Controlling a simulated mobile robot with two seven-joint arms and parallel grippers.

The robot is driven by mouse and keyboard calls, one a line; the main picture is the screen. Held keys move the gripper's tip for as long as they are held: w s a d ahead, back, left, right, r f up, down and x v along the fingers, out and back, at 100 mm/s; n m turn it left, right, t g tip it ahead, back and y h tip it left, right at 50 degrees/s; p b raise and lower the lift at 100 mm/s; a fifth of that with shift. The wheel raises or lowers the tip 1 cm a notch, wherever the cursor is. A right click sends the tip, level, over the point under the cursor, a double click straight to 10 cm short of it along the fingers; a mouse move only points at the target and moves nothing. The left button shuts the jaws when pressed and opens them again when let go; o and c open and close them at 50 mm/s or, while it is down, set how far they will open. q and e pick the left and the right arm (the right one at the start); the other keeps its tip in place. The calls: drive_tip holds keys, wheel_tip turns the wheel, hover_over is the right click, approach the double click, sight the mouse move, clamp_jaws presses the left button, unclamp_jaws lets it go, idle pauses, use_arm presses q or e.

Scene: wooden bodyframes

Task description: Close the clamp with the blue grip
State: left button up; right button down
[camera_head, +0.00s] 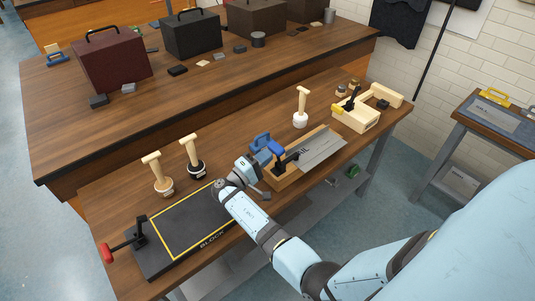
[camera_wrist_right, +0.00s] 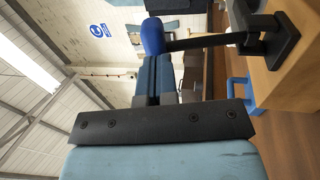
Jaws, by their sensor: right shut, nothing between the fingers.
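The clamp with the blue grip (camera_head: 277,148) is on a wooden block near the middle of the front bench. In the wrist view its blue grip (camera_wrist_right: 153,36) tops a black lever (camera_wrist_right: 205,41), which stands up from the black clamp base (camera_wrist_right: 275,38). My right gripper (camera_head: 258,178) is shut and empty, just left of the clamp and close to the block. My left gripper is out of view.
A metal sheet (camera_head: 322,150) lies on the block, and a blue bracket-like object (camera_head: 261,141) stands behind the grip. A black board (camera_head: 160,262) with a red-handled clamp (camera_head: 107,252) lies left. Wooden-handled stamps (camera_head: 158,178) and a yellow-gripped clamp (camera_head: 338,108) stand nearby.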

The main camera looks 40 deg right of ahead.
drive_tip(key=shift+d, duration=0.1)
idle(0.4)
drive_tip(key=shift+d+r, duration=0.4)
drive_tip(key=shift+d, duration=0.1)
